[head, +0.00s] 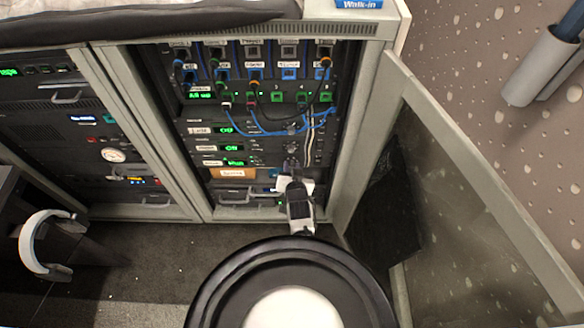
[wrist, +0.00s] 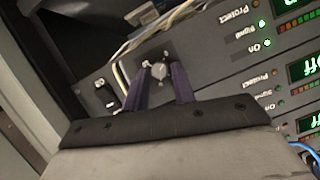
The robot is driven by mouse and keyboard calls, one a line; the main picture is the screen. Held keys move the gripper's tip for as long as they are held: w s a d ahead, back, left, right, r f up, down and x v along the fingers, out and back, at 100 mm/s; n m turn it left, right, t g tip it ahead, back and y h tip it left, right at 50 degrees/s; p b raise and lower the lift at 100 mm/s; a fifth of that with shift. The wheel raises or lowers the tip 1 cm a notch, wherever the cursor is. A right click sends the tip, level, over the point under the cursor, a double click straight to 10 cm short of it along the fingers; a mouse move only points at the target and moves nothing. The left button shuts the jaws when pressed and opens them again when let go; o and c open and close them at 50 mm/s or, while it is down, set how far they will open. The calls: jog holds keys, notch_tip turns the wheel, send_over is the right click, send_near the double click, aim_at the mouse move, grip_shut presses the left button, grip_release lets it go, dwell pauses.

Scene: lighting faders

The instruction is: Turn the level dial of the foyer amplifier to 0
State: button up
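A rack of amplifiers (head: 205,139) with small green displays and a column of dials on its right side stands in the open cabinet. In the head view my gripper (head: 291,170) is at the lower dials and hides part of them. In the wrist view my gripper (wrist: 161,75) has its two dark purple fingers apart, with a small grey dial (wrist: 159,72) between their tips. I see no clear sign of the fingers pressing on it. The name labels are too small to read, so I cannot tell which dial is the foyer amplifier's.
Blue and black cables (head: 262,131) hang across the panel above my gripper. The cabinet door (head: 480,190) stands open at the right. The amplifier displays (wrist: 303,67) are at the right in the wrist view.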

grip_shut()
jog(key=shift+a+n+h+p, duration=0.1)
jog(key=shift+n+h+p, duration=0.35)
jog(key=shift+n+h, duration=0.4)
jog(key=shift+a+n, duration=0.1)
jog(key=shift+n, duration=0.15)
jog(key=shift+o, duration=1.9)
grip_release()
